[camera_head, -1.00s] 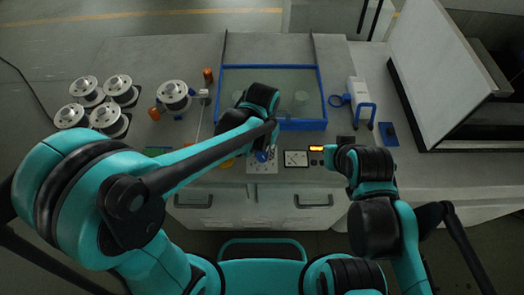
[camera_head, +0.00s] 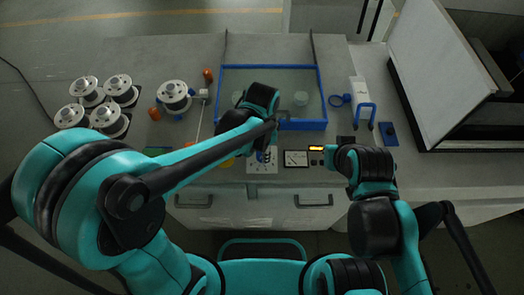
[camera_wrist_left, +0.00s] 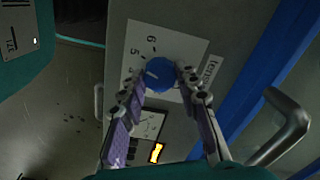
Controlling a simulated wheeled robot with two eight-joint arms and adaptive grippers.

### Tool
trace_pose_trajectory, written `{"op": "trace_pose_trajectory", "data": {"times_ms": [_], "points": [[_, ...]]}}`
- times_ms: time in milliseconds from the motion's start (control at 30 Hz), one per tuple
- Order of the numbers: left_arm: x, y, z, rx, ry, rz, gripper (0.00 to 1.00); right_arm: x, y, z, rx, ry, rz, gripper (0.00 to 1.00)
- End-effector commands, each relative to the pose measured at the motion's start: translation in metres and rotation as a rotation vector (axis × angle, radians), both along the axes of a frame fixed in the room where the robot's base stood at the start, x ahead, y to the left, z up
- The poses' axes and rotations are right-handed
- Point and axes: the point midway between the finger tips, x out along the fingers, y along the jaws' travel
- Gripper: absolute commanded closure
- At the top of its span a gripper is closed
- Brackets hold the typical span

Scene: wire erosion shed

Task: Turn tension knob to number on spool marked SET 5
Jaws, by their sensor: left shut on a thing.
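The blue tension knob (camera_wrist_left: 160,74) sits on a white dial plate (camera_wrist_left: 205,52) in the left wrist view. The figures 6 and 5 are readable left of and above the knob, with another below 5, likely 4. A short white mark shows on the knob's left side, toward these lower figures. My left gripper (camera_wrist_left: 162,82) is shut on the knob, a finger on each side. Several white spools (camera_head: 103,117) stand at left; no SET marking is legible. My right gripper's fingers are hidden.
Another spool (camera_head: 174,96) stands apart near a thin rod. A blue-framed tank (camera_head: 272,68) lies behind the knob. A meter (camera_head: 296,158) and lit display (camera_head: 316,148) sit right of the dial, close to my right wrist. A drawer handle (camera_head: 313,199) is below.

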Motion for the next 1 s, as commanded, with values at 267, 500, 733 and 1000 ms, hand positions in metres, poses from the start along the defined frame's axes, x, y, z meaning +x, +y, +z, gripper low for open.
{"op": "trace_pose_trajectory", "data": {"times_ms": [267,500,733,1000], "points": [[0.0000,-0.0001,-0.0001,0.000,0.000,-0.029,0.97,0.0000,0.0000,0.0000,0.000,0.000,0.000,1.00],[0.0000,-0.0001,-0.0001,0.000,0.000,-0.029,0.97,0.0000,0.0000,0.0000,0.000,0.000,0.000,1.00],[0.0000,-0.0001,-0.0001,0.000,0.000,-0.029,0.47,0.0000,0.0000,0.0000,0.000,0.000,0.000,1.00],[0.0001,0.0000,0.0029,0.000,0.000,-0.028,0.47,0.0000,0.0000,0.0000,0.000,0.000,0.000,1.00]]}}
